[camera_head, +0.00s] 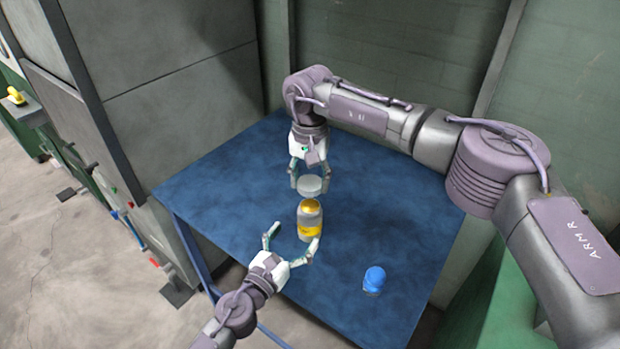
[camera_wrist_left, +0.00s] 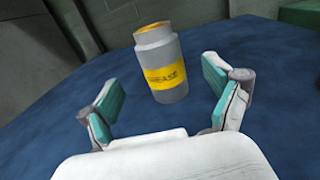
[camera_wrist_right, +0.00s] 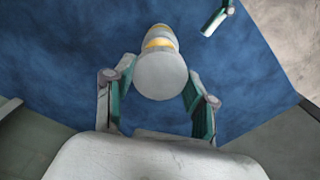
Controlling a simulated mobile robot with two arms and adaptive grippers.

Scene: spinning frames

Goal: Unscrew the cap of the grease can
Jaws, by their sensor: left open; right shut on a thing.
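The grease can (camera_head: 310,222) stands upright on the blue table, grey with a yellow label and a gold top. It also shows in the left wrist view (camera_wrist_left: 170,80). A round grey cap (camera_head: 310,186) is between the fingers of my right gripper (camera_head: 309,178), which is shut on it. The cap looks apart from the can, on its far side in the head view. In the right wrist view the cap (camera_wrist_right: 161,76) hides part of the can. My left gripper (camera_head: 293,240) is open, in front of the can, with the can ahead between its fingers.
A small blue-capped container (camera_head: 374,280) stands on the blue table (camera_head: 230,190) at the near right. The table's left and back areas are clear. Grey cabinets (camera_head: 150,60) stand at the left and a green wall (camera_head: 410,50) is behind.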

